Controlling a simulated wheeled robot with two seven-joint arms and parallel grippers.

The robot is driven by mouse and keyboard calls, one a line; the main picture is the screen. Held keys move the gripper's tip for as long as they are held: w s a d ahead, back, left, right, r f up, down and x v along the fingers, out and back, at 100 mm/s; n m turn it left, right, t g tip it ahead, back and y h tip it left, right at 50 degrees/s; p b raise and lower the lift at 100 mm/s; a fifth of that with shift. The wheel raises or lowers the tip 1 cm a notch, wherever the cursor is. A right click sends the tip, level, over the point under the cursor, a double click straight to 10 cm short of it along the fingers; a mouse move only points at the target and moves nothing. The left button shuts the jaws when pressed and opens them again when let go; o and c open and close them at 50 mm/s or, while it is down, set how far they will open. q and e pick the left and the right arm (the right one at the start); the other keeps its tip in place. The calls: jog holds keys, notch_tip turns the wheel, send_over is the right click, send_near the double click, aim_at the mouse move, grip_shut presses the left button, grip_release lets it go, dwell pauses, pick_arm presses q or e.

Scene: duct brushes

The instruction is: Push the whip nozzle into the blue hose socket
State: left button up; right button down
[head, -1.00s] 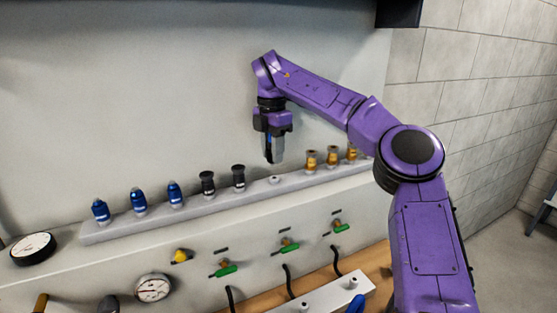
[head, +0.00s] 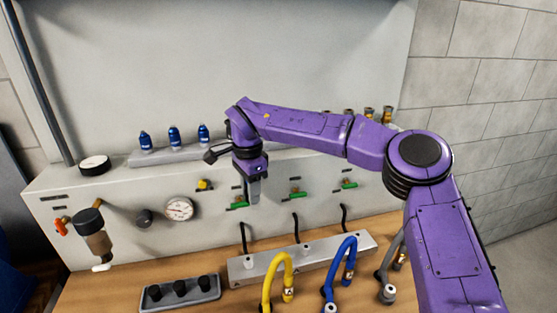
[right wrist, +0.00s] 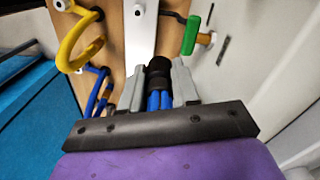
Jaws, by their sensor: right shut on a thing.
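My right gripper (head: 253,198) hangs in front of the panel, above the workbench. In the right wrist view its fingers (right wrist: 158,92) are shut on a black, round-ended nozzle (right wrist: 159,66), which I take for the whip nozzle; blue shows behind it between the fingers. In the head view the nozzle cannot be made out. The blue hose (head: 345,255) arches up from the bench, right of and below the gripper. Its pale end collar (head: 330,308), apparently the socket, sits at the bottom edge. The blue hose (right wrist: 95,98) also shows in the right wrist view, apart from the nozzle. My left gripper is out of view.
A yellow hose (head: 277,274) and a grey hose (head: 389,265) flank the blue one. A grey rail (head: 250,269) lies behind them. A tray (head: 180,292) with black plugs is at the left. Blue nozzles (head: 174,137) stand on the shelf. Green valve handles (head: 296,194) jut from the panel.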

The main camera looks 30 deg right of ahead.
jog(key=s+a+f+n+b, duration=0.1)
jog(key=s+a+f+n, duration=0.2)
jog(key=a+f+n, duration=0.3)
jog(key=s+a+f+n+b, duration=0.2)
jog(key=s+a+f+n, duration=0.1)
jog(key=a+f+n, duration=0.2)
jog(key=s+a+f+n+b, duration=0.1)
jog(key=s+a+f+n, duration=0.3)
jog(key=a+f+n, duration=0.2)
jog(key=shift+a+f+n+b, duration=0.35)
jog(key=shift+a+f, duration=0.1)
jog(key=shift+a, duration=0.4)
jog(key=shift+s+a+f, duration=0.15)
jog(key=shift+s, duration=0.05)
